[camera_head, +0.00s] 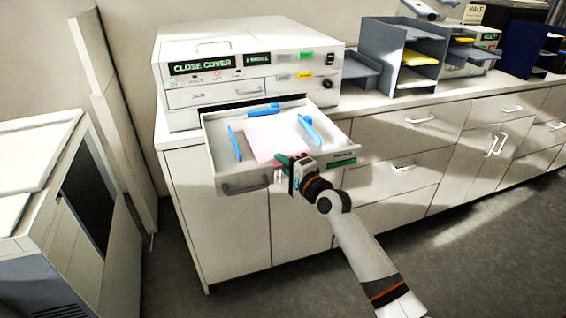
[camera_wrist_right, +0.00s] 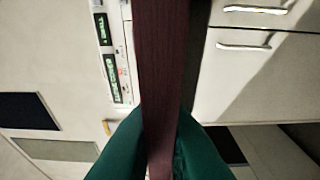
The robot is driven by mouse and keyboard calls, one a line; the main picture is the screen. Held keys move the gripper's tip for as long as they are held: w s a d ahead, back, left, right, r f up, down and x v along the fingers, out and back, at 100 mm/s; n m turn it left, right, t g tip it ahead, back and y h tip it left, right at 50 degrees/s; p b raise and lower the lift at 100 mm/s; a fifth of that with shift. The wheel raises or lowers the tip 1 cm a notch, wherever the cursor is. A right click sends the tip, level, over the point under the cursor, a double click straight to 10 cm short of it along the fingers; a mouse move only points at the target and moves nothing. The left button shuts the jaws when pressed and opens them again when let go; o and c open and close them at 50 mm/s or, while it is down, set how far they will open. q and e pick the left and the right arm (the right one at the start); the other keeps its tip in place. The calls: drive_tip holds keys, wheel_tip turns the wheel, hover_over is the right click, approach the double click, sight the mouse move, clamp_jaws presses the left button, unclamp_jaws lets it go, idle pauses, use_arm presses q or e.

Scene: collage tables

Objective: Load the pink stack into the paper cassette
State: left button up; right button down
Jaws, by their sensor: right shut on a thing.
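The paper cassette (camera_head: 222,165) is an open white drawer pulled out from the white printer. Blue guides stand at its left (camera_head: 234,142), back (camera_head: 264,110) and right (camera_head: 310,129). The pink stack (camera_head: 270,136) is over the cassette floor, between the guides; I cannot tell whether it rests flat on the floor. My right gripper (camera_head: 288,160), with green fingers, is at the stack's near edge by the drawer front. In the right wrist view the fingers (camera_wrist_right: 160,135) are shut on the stack, which shows as a dark reddish band (camera_wrist_right: 160,70). My left gripper is not in view.
The printer (camera_head: 245,50) has a lit "CLOSE COVER" display (camera_head: 201,67). Grey trays (camera_head: 400,55) with paper stand to its right on the cabinet counter (camera_head: 380,100). Another large white machine (camera_head: 30,190) is at the left. Open floor (camera_head: 440,260) lies at the lower right.

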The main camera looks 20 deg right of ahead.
drive_tip(key=shift+r, duration=0.1)
drive_tip(key=c, duration=1.4)
unclamp_jaws()
drive_tip(key=shift+s, duration=0.1)
drive_tip(key=b+v, duration=0.1)
drive_tip(key=v, duration=1.1)
